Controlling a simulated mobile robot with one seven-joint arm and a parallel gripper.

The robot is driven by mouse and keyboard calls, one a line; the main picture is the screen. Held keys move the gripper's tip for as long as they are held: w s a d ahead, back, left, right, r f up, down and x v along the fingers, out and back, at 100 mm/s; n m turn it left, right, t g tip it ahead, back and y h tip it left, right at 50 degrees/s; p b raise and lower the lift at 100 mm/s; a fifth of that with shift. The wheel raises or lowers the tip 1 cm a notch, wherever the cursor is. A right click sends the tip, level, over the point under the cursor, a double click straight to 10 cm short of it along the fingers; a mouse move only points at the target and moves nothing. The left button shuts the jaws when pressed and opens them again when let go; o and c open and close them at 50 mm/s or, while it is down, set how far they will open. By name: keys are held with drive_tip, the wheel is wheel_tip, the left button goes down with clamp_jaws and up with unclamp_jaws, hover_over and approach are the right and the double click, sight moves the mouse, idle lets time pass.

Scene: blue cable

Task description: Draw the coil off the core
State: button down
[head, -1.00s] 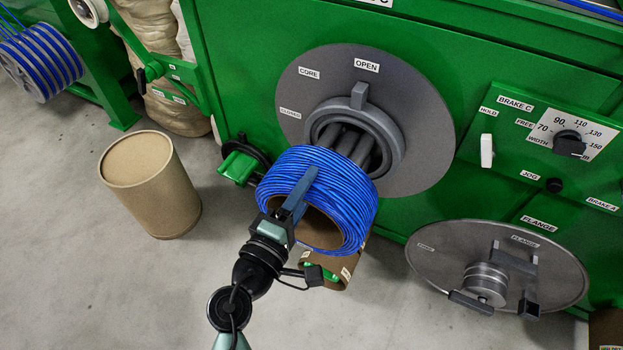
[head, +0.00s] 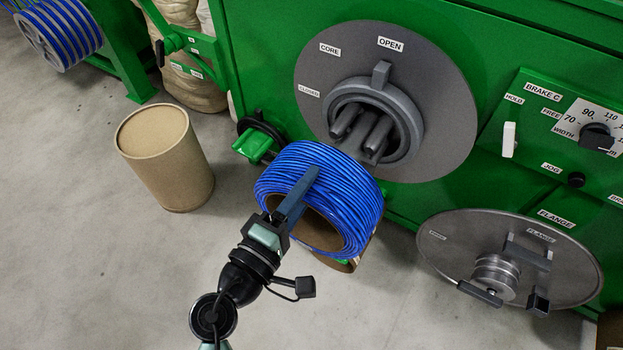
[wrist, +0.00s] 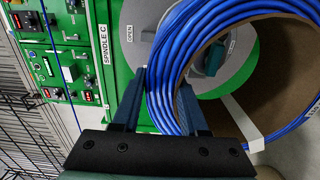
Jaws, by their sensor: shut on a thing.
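The blue coil (head: 345,190) hangs in front of the machine in the head view, its brown-looking hollow facing down toward me. My gripper (head: 309,178) is shut on the coil's near wall, one finger outside and one in the hollow. In the wrist view, my gripper (wrist: 160,95) straddles the wound cable (wrist: 163,65). The grey core (head: 372,125) has several prongs projecting from the flange disc (head: 445,105). Its prong tips show just beyond the coil's upper edge. The lever points at the OPEN label (head: 390,44).
A tan drum (head: 165,165) stands on the floor at left. A removed-looking flange plate (head: 445,240) hangs at lower right. A brown object (head: 345,264) shows partly below the coil. Floor at lower left is clear.

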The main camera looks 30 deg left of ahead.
drive_tip(key=shift+s+r, duration=0.2)
drive_tip(key=shift+s, duration=1)
drive_tip(key=shift+r, duration=0.1)
